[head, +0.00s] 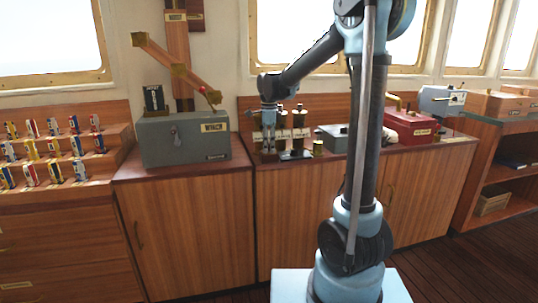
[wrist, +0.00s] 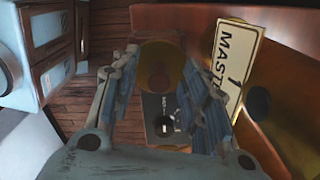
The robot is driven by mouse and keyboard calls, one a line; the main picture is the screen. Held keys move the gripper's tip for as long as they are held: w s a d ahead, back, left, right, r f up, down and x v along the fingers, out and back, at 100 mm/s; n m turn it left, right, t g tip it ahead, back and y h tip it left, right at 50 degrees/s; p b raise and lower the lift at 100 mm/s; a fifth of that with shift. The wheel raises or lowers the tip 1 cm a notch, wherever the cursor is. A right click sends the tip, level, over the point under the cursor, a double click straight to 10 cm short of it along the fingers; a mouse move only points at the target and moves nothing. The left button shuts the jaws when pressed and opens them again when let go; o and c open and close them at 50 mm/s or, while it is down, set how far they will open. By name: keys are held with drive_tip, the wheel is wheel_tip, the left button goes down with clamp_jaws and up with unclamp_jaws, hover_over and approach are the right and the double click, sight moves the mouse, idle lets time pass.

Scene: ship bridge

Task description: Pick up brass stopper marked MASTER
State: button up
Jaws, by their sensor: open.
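My gripper (head: 268,146) points down over the counter, just right of the grey box. In the wrist view its two fingers (wrist: 160,75) are spread apart with nothing clamped. A brownish, brass-coloured round piece (wrist: 157,58) shows between and beyond the fingertips, seemingly the stopper; its edges are dim and I cannot tell whether the fingers touch it. A cream plate reading "MAST…" (wrist: 233,52) is beside the right finger, its end hidden. In the head view the gripper covers whatever is directly behind it.
A grey box (head: 185,147) with a brass label is close left of my gripper. Dark-topped cylinders (head: 300,120) stand close right. A small brass cylinder (head: 318,147), a green-grey box (head: 335,138) and a red box (head: 410,127) are farther right. The wooden backboard is behind.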

clamp_jaws()
idle(0.3)
